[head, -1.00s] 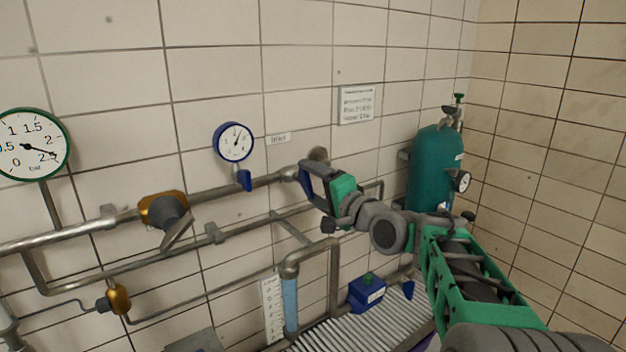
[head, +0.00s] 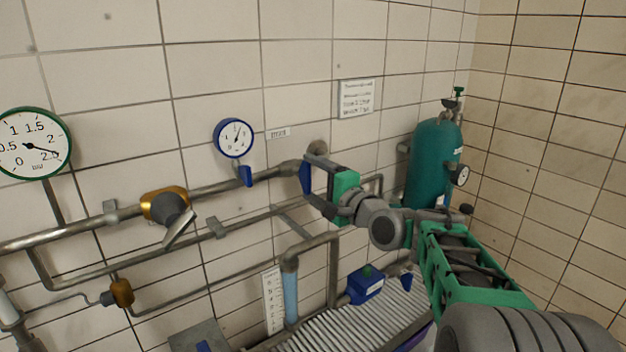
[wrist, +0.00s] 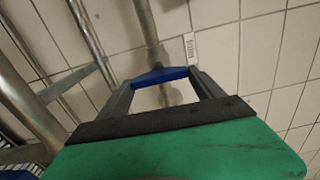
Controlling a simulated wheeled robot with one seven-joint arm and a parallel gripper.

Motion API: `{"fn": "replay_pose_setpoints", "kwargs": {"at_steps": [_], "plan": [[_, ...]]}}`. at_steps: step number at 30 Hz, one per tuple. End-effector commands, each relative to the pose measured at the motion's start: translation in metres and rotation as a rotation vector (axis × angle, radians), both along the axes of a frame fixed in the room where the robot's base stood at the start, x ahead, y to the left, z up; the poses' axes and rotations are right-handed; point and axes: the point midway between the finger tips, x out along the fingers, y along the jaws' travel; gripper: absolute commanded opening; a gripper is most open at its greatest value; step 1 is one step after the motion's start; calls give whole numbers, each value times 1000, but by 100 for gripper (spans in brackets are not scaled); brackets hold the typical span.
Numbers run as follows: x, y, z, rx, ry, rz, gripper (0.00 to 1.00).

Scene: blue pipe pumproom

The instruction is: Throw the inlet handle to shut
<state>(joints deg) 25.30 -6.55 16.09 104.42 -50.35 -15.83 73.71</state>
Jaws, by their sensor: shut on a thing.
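The blue inlet handle (head: 306,177) is on the upper wall pipe, just right of and below a small label plate (head: 277,132). It stands close to upright in the head view. In the wrist view the blue handle (wrist: 160,77) spans the gap between my two fingertips. My gripper (head: 309,181) is shut on it, with one finger above and one below in the head view; it also shows in the wrist view (wrist: 161,80). The handle's pivot is largely hidden by my gripper and the pipe fitting.
A blue-rimmed gauge (head: 233,138) and a yellow valve (head: 166,206) with a grey lever are left along the pipe. A green cylinder (head: 432,165) stands right, near the corner. A blue box (head: 366,286) sits below my arm. Lower pipes (head: 250,219) run close beneath my gripper.

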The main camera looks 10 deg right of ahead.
Motion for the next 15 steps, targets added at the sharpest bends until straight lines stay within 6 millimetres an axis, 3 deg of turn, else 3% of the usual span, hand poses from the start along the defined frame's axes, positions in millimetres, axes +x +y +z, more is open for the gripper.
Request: {"fn": "replay_pose_setpoints", "kwargs": {"at_steps": [1, 2, 9, 15], "plan": [[0, 0, 0, 3, 1, 0, 36], [0, 0, 0, 3, 1, 0, 79], [0, 0, 0, 1, 0, 0, 98], [0, 0, 0, 0, 0, 0, 98]]}}
